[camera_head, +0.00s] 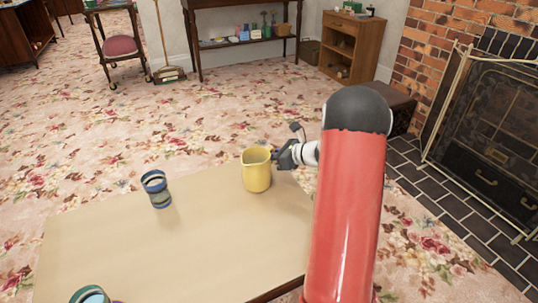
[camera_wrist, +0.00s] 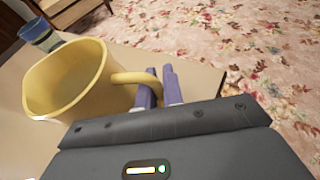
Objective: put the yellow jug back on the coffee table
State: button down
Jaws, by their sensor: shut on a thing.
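The yellow jug (camera_head: 257,172) is upright at the far right part of the coffee table (camera_head: 215,243). Its base appears at or just above the tabletop; I cannot tell whether it touches. My gripper (camera_head: 283,158) is at the jug's right side, shut on its handle. In the wrist view the jug (camera_wrist: 72,82) fills the left side, its mouth open and its inside seemingly empty. The two purple fingers of my gripper (camera_wrist: 157,86) close around the handle (camera_wrist: 137,78). The coffee table's edge (camera_wrist: 205,82) shows beyond them.
A blue striped cup (camera_head: 156,189) stands on the table left of the jug, also in the wrist view (camera_wrist: 40,34). A teal-rimmed vessel (camera_head: 90,295) is at the near left edge. The middle of the tabletop is clear. A fireplace screen (camera_head: 487,130) stands at the right.

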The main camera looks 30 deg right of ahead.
jog(key=c, duration=1.5)
grip_release()
jog(key=shift+f, duration=0.1)
jog(key=shift+c, duration=0.2)
jog(key=shift+s+d+r, duration=0.15)
jog(key=shift+r, duration=0.1)
jog(key=v, duration=1.1)
jog(key=s+a+r+n+g, duration=0.35)
jog(key=a+n, duration=0.25)
jog(key=a, duration=0.3)
jog(key=s+a+r+n+g, duration=0.3)
jog(key=s+a+n, duration=0.25)
jog(key=a, duration=0.35)
jog(key=s+a+r+n+h, duration=0.1)
jog(key=s+a+n+h, duration=0.2)
jog(key=s+n, duration=0.4)
jog(key=s+a+r+n+h, duration=0.2)
jog(key=s+n+h, duration=0.2)
jog(key=s+n, duration=0.4)
jog(key=shift+s+a+n+t+h, duration=0.35)
jog(key=shift+n+t, duration=0.1)
jog(key=shift+n, duration=0.9)
